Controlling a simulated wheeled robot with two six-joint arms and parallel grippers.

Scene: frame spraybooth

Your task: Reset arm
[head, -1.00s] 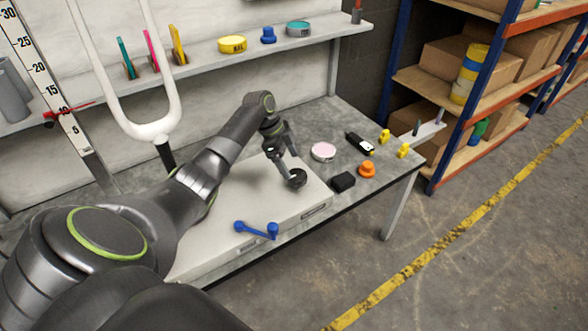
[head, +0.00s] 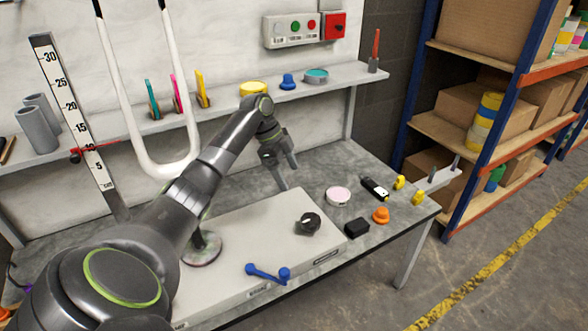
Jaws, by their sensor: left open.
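My left arm (head: 190,195) reaches in from the lower left over the workbench. Its left gripper (head: 288,175) is open, with nothing between its fingers. It hangs above the bench, behind and to the left of a black ring-shaped part (head: 307,224). That part rests on top of the white drawer unit (head: 235,245), apart from the fingers. My right gripper is not in view.
A pink-topped disc (head: 338,196), a black block (head: 357,227), an orange knob (head: 381,215) and yellow pieces sit at right. A white U-shaped tube (head: 160,175) and a shelf (head: 220,108) stand behind.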

